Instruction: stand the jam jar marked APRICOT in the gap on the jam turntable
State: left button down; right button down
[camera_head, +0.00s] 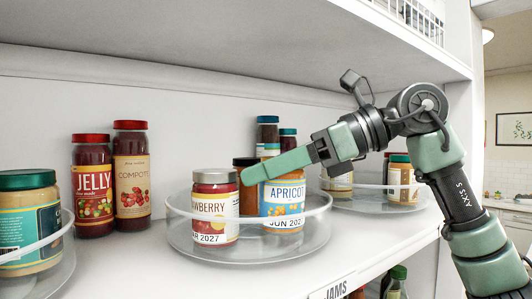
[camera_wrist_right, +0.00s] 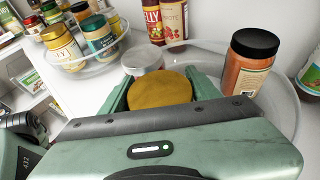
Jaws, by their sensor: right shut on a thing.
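The jar marked APRICOT (camera_head: 282,205) is upright inside the clear rim of the jam turntable (camera_head: 246,250). My right gripper (camera_head: 262,170) reaches in from the right and is shut on this jar near its top. In the right wrist view its mustard-coloured lid (camera_wrist_right: 160,92) sits between the two green fingers. The strawberry jar (camera_head: 215,207), with a grey lid, stands on the turntable just left of it. A dark-lidded jar (camera_head: 245,172) stands behind. Whether the apricot jar's base touches the turntable is hard to tell. My left gripper is not in view.
Jelly (camera_head: 92,185) and compote (camera_head: 131,175) jars stand at the back left. Another clear turntable with a green-lidded jar (camera_head: 28,222) is at far left, and one more (camera_head: 385,207) at right. The upper shelf (camera_head: 240,40) hangs above.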

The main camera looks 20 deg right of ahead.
jog(key=shift+a+f, duration=0.1)
jog(key=shift+f, duration=0.25)
jog(key=shift+s+f, duration=0.1)
jog(key=shift+f, duration=0.15)
jog(key=shift+d+f, duration=0.2)
jog(key=shift+d, duration=0.1)
jog(key=shift+a+f, duration=0.15)
jog(key=shift+c, duration=1.9)
grip_release()
jog(key=shift+a, duration=0.1)
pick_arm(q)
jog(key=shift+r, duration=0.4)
